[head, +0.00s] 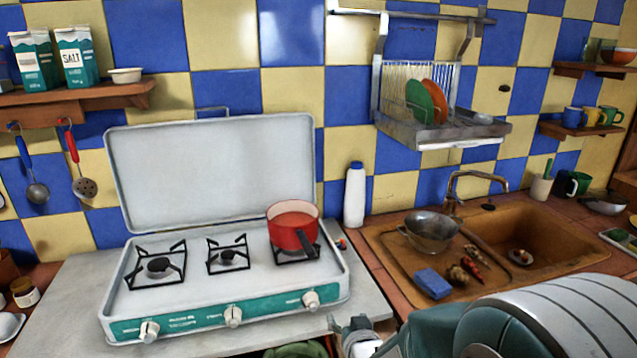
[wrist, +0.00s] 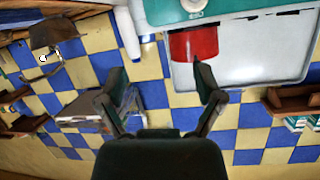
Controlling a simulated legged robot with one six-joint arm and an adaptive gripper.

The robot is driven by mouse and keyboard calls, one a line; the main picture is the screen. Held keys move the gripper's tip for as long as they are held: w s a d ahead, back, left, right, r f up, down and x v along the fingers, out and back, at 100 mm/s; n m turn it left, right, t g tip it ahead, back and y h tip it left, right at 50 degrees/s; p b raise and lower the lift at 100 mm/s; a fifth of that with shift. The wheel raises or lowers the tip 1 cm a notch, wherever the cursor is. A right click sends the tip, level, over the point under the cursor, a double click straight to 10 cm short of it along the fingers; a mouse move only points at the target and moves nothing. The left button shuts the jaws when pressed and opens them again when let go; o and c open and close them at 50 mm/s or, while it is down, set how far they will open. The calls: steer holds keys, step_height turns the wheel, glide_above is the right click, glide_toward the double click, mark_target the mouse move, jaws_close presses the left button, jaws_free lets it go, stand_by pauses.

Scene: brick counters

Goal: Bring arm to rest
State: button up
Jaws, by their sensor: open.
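My gripper (wrist: 157,85) is open in the wrist view, its two dark fingers spread apart with nothing between them. The wrist view is upside down and faces the tiled wall behind the stove. The red pot (wrist: 194,43) shows beyond the right finger, and I see no contact. In the head view, my arm rises at the bottom right and covers part of the counter front; the gripper's fingers are not clear there. The red pot (head: 292,226) sits upright on the right burner of the white stove (head: 215,280).
A white bottle (head: 355,196) stands between the stove and the sink (head: 530,226). The sink area holds a metal colander (head: 430,233) and a blue sponge (head: 433,283). A dish rack (head: 440,130) hangs on the wall. A wooden shelf (head: 75,100) is at left.

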steer(key=s+d+r+g+h, duration=0.1)
steer(key=s+d+r+g, duration=0.1)
steer(key=s, duration=0.6)
steer(key=s+d+r+g, duration=0.3)
steer(key=s+d+r, duration=0.1)
steer(key=s+r, duration=0.2)
steer(key=s+d+r+g+h, duration=0.1)
steer(key=s+d+r+g, duration=0.2)
steer(key=s, duration=0.6)
steer(key=shift+s+d+r+h, duration=0.2)
steer(key=shift+s+r+h, duration=0.1)
steer(key=shift+r, duration=0.15)
